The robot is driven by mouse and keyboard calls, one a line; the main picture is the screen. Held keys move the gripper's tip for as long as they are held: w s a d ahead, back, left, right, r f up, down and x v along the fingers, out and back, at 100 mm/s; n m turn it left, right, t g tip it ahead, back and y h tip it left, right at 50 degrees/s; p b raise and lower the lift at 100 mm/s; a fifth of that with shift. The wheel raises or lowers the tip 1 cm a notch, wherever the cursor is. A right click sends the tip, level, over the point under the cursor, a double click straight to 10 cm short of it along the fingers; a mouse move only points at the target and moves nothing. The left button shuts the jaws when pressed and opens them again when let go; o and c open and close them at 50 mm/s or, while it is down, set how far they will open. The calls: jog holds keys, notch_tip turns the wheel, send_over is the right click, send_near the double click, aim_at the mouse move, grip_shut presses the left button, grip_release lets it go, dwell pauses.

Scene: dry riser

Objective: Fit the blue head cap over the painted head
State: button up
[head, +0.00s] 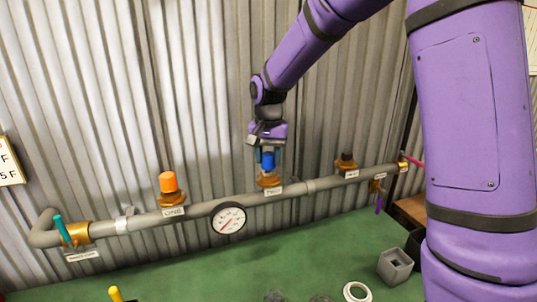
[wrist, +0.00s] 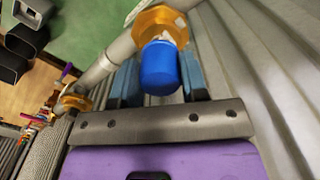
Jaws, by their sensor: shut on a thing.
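The blue head cap (head: 268,160) is a small blue cylinder, standing at the middle brass fitting (head: 269,180) on the grey pipe. My gripper (head: 267,158) is above that fitting, pointing down, shut on the cap. In the wrist view the cap (wrist: 159,68) is between the two blue-grey fingers, with the brass hexagonal collar (wrist: 158,27) right beyond its end. The cap looks in line with the fitting and very close to it or on it. Whatever head is under the cap is hidden, so I cannot tell how far the cap is down.
An orange cylinder (head: 168,182) tops the left fitting, and a dark brown one (head: 346,158) the right fitting. A pressure gauge (head: 228,218) hangs on the pipe (head: 190,214). A corrugated wall stands close behind. A grey square holder (head: 395,266) and white ring (head: 356,292) are on the green surface.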

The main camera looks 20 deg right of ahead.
jog(key=shift+f, duration=0.6)
jog(key=o, duration=1)
jog(key=shift+c, duration=0.2)
notch_tip(320, 180, up, 11)
jog(key=shift+f, duration=0.1)
